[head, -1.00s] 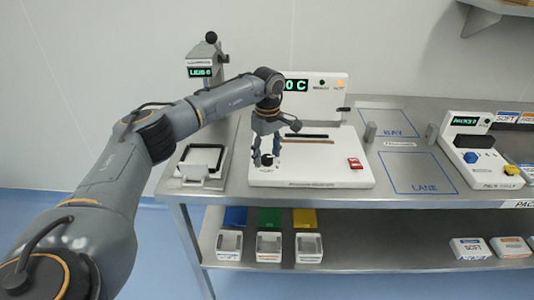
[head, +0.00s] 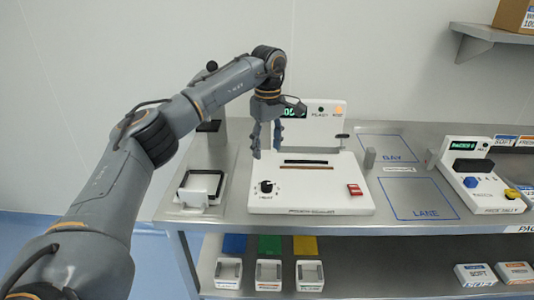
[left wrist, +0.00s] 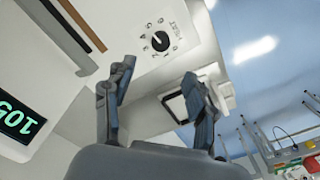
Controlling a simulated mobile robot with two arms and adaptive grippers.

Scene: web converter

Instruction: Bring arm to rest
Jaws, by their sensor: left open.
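My left arm (head: 160,135) reaches in from the left in the head view. Its gripper (head: 267,140) hangs open and empty above the left part of the white sealing machine (head: 325,200). The fingers are apart from the machine and point down. In the left wrist view the open fingers (left wrist: 158,100) show with nothing between them. The machine's black round knob (head: 266,187) is clear of the gripper; it also shows in the left wrist view (left wrist: 160,41). My arm hides part of the machine's green display and the device behind it. My right gripper is not in view.
A black-framed tray (head: 203,185) stands left of the machine. A red switch (head: 355,190) is at the machine's right. The blue-outlined BAY and LANE areas (head: 418,198) are empty. A second console (head: 478,170) stands at right. Bins (head: 269,273) sit on the lower shelf.

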